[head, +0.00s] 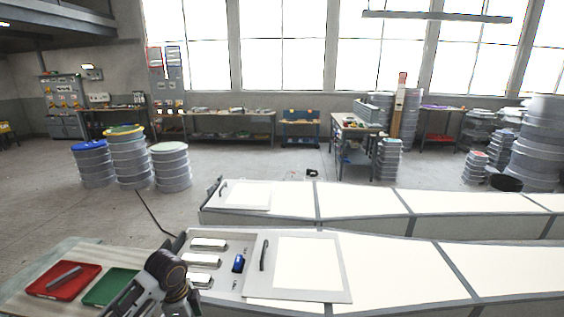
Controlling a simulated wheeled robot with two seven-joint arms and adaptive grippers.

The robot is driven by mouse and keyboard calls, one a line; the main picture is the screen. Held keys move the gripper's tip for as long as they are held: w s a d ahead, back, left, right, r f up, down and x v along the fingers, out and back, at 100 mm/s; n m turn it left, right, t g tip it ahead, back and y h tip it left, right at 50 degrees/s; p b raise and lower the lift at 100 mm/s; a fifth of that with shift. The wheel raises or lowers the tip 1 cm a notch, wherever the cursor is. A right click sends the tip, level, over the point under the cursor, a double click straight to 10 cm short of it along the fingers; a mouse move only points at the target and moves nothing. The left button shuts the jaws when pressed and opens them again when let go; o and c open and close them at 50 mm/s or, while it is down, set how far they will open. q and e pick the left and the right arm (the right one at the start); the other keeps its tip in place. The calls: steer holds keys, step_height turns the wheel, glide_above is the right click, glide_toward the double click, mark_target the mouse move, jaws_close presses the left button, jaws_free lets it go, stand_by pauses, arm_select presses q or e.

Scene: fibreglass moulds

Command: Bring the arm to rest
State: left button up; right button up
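Part of my arm (167,277), a dark rounded joint with grey links, rises from the bottom edge at the lower left. It stands in front of the grey panel and beside the green tray. I cannot make out any gripper fingers on it; they are hidden or below the frame. No second arm shows.
A red tray (62,279) holding a grey bar and a green tray (110,287) lie on the left table. The grey panel (222,287) holds several pale blocks and a blue object (238,263). A white-topped bench (400,265) extends right. Open floor lies beyond.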

arm_select(q)
steer(key=s+d+f+n+t, duration=0.1)
steer(key=s+d+f+n, duration=0.3)
steer(key=s+d, duration=0.25)
steer(key=shift+s+a+n+t, duration=0.9)
steer(key=shift+s+a+n, duration=0.6)
steer(key=shift+s+n, duration=3.9)
steer(key=s+f+m+g+b, duration=0.1)
steer(key=s+f, duration=0.1)
steer(key=f, duration=1.5)
steer(key=s+f, duration=0.2)
steer(key=f, duration=1.5)
steer(key=s+a+f, duration=0.2)
steer(key=s+f, duration=0.8)
steer(key=s, duration=0.1)
steer(key=s+a+f+g+b, duration=0.1)
steer(key=s+a+f, duration=0.1)
steer(key=s+f, duration=0.8)
steer(key=shift+s+f+g+y, duration=0.3)
steer(key=shift+s+f, duration=0.05)
steer(key=shift+f, duration=0.2)
